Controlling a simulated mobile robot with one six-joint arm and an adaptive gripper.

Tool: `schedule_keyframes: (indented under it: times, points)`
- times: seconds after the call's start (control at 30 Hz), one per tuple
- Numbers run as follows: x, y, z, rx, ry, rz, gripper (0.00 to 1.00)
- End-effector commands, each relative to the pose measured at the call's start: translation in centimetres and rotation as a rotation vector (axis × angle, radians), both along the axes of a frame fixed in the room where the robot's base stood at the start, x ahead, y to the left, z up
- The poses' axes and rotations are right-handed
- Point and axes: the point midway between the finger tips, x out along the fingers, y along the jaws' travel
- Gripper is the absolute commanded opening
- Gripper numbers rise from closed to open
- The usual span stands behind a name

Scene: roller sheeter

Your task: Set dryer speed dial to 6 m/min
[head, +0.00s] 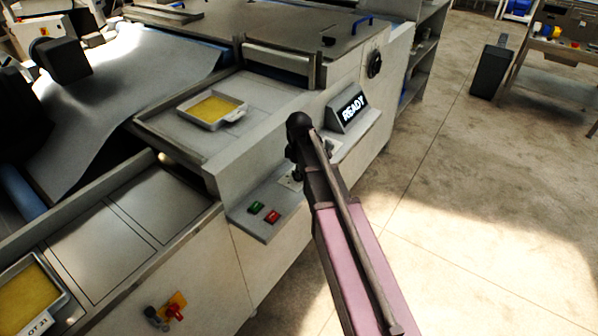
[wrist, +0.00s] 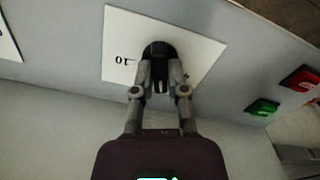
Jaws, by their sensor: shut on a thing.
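The speed dial (wrist: 158,51) is a round black knob on a white scale plate (wrist: 118,42) in the wrist view. A "10" shows upside down on the plate, and the other marks are hidden or out of sight. My gripper (wrist: 160,84) is shut on the dial, with one finger on either side of it. I cannot read the dial's setting. In the head view my arm covers most of the dial's area on the sloped control panel (head: 262,228).
A green button (head: 256,207) and a red button (head: 272,217) sit on the panel beside the dial. A display reading "READY" (head: 352,108) stands beyond my arm. A tray of yellow material (head: 240,118) lies on the machine. Open floor lies to the right.

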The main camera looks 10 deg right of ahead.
Motion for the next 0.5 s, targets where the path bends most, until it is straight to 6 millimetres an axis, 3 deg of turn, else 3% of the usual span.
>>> schedule_keyframes:
  times: [0.47,0.5]
  points:
    - [-0.11,0.03,-0.04,0.001,0.002,0.021,0.00]
    - [-0.11,0.03,-0.04,0.001,0.002,0.021,0.24]
